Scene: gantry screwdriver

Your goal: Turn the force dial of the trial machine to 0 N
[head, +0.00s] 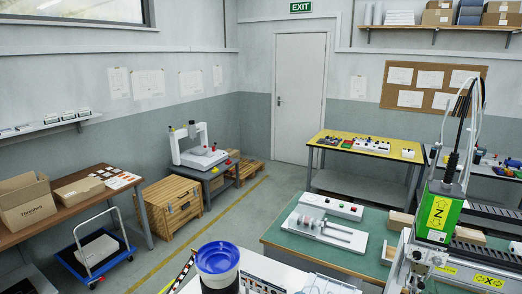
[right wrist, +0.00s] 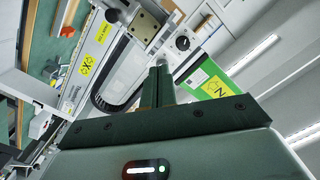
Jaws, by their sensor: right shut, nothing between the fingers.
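The trial machine seems to be the gantry with the green Z unit (head: 437,212) at the right of the head view. The green Z unit also shows in the right wrist view (right wrist: 215,82). In that view a round black dial (right wrist: 182,43) sits on a pale plate beside it; its marks are too small to read. My right gripper (right wrist: 159,72) is shut and empty, its dark green fingers together. The fingertips point towards the plate, just below the dial in the picture; I cannot tell whether they touch it. My left gripper is not in view.
A green-topped bench (head: 290,243) carries a white device (head: 325,232) left of the gantry. A round blue-topped thing (head: 217,257) stands at the bottom edge. Black cables and hoses rise above the Z unit. Floor is free beyond the bench.

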